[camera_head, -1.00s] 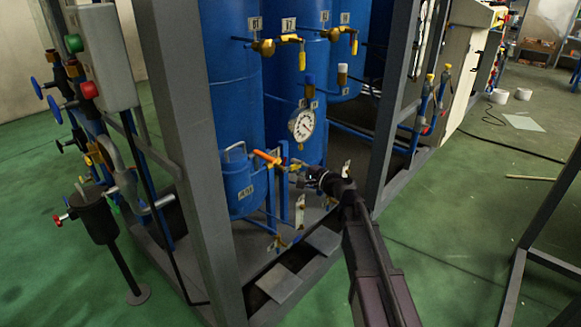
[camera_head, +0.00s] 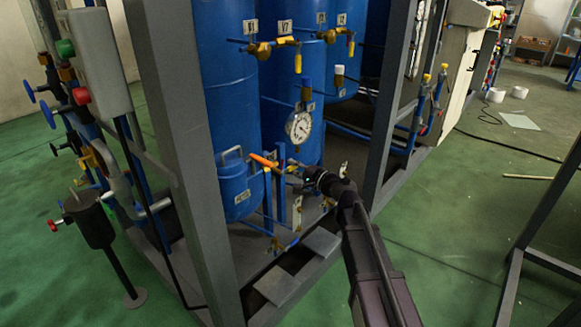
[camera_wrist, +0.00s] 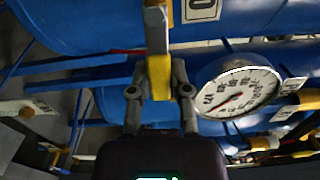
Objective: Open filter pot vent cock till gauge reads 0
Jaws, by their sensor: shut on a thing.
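The filter pot (camera_head: 238,190) is the small blue vessel low in the frame, with a handle on its lid. An orange lever (camera_head: 264,160) lies beside its top. My gripper (camera_head: 288,168) is just right of this lever; its fingertips are too small to make out there. In the wrist view my gripper (camera_wrist: 159,78) is shut on a yellow valve handle (camera_wrist: 159,70) with a grey metal part above. Whether this is the pot's vent cock I cannot tell. The round white gauge (camera_head: 299,126) stands above the gripper; it also shows in the wrist view (camera_wrist: 238,92). Its reading is too small to tell.
A grey frame post (camera_head: 185,160) stands close on the left, another post (camera_head: 393,100) on the right. Tall blue tanks (camera_head: 228,80) stand behind. Yellow-handled valves (camera_head: 262,48) hang above. A grey control box (camera_head: 95,65) is at far left. Green floor (camera_head: 440,230) is open at right.

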